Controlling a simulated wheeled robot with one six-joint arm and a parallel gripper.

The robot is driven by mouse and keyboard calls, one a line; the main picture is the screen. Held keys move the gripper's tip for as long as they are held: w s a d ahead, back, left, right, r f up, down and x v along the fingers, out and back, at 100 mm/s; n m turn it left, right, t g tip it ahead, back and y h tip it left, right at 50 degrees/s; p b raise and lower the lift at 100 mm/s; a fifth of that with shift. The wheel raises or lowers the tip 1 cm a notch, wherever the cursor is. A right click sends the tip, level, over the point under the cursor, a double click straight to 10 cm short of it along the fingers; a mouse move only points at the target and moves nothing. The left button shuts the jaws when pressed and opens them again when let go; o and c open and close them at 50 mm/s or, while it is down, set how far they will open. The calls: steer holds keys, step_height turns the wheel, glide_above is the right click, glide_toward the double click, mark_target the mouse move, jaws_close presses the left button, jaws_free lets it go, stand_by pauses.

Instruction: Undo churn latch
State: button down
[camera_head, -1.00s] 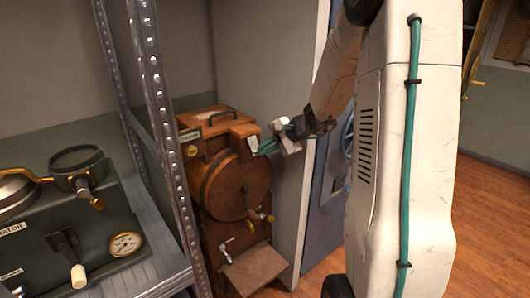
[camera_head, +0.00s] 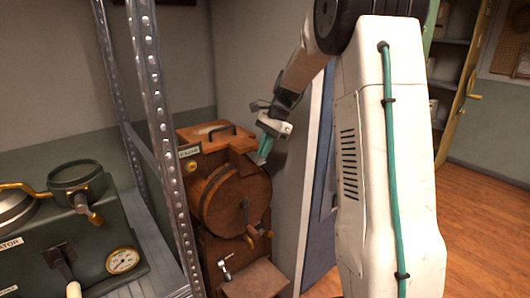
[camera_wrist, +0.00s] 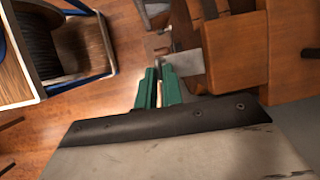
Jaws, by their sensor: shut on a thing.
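The wooden churn (camera_head: 222,205) stands upright behind the shelf post, with a round drum front and a handle on its lid. Its metal latch (camera_head: 256,158) is a small pale plate at the upper right edge of the drum. In the wrist view the latch (camera_wrist: 187,63) juts out from the brown wood towards my fingers. My gripper (camera_head: 264,149) reaches down from the upper right, its teal fingers shut on the latch. In the wrist view my gripper (camera_wrist: 159,75) shows its fingertips at the latch's end, and they partly hide it.
A metal shelf post (camera_head: 160,125) rises left of the churn. A dark green machine (camera_head: 85,235) with a gauge sits on the shelf. A grey partition (camera_head: 245,70) is close behind the churn. Wood floor (camera_head: 465,205) is clear at right.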

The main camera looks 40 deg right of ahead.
steer(key=shift+r, duration=0.1)
stand_by(0.5)
steer(key=c, duration=1.5)
jaws_free()
steer(key=shift+w+a, duration=0.1)
steer(key=shift+c, duration=0.2)
steer(key=v, duration=0.7)
steer(key=shift+r, duration=0.4)
steer(key=shift+w, duration=0.1)
